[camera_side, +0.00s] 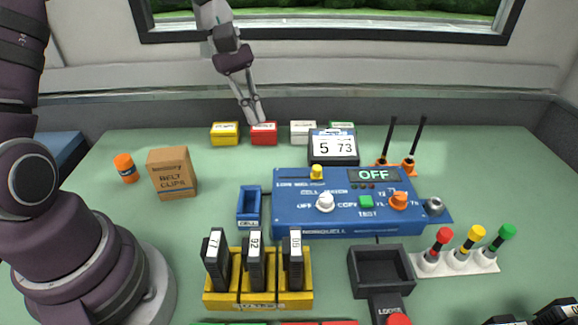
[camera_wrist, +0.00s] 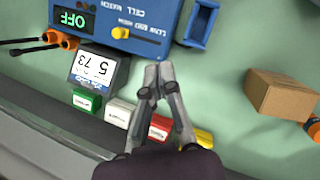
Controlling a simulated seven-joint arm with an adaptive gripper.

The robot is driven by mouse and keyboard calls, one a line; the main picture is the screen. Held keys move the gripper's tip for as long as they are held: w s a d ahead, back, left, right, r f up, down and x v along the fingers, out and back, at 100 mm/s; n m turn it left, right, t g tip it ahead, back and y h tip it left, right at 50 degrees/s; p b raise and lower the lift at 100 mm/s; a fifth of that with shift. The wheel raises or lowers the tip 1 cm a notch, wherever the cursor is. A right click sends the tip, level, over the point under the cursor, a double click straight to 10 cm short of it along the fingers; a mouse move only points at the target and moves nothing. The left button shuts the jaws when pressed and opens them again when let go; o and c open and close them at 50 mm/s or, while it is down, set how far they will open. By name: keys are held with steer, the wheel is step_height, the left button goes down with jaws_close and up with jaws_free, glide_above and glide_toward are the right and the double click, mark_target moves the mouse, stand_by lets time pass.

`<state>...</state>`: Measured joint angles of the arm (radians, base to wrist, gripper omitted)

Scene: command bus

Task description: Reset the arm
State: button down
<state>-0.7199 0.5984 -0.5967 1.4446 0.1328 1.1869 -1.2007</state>
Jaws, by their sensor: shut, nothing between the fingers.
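My gripper (camera_side: 255,112) is shut and empty. In the side view it points down in front of the red box (camera_side: 264,133) at the back of the table, with the yellow box (camera_side: 224,133) to its left and the white box (camera_side: 303,132) to its right. In the wrist view my gripper (camera_wrist: 158,78) has its fingertips together near the edge of the blue console (camera_wrist: 150,22). The blue console (camera_side: 300,222) has a display reading OFF, with a yellow, a white and an orange knob and a green button.
A display reading 5 73 (camera_side: 333,147) stands behind the console. A brown carton (camera_side: 172,173) and an orange bottle (camera_side: 125,167) are at the left. A yellow rack (camera_side: 257,300) holds black cells. A dark tray (camera_side: 381,272) and capped posts (camera_side: 462,260) are at the right.

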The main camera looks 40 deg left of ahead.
steer(key=s+d+r+m+t+y, duration=0.2)
steer(key=s+r+m+t+y, duration=0.2)
steer(key=s+m, duration=0.9)
steer(key=shift+s+r+m+t, duration=0.15)
steer(key=shift+r+m+t, duration=0.35)
steer(key=shift+m, duration=0.4)
steer(key=shift+d+r, duration=0.1)
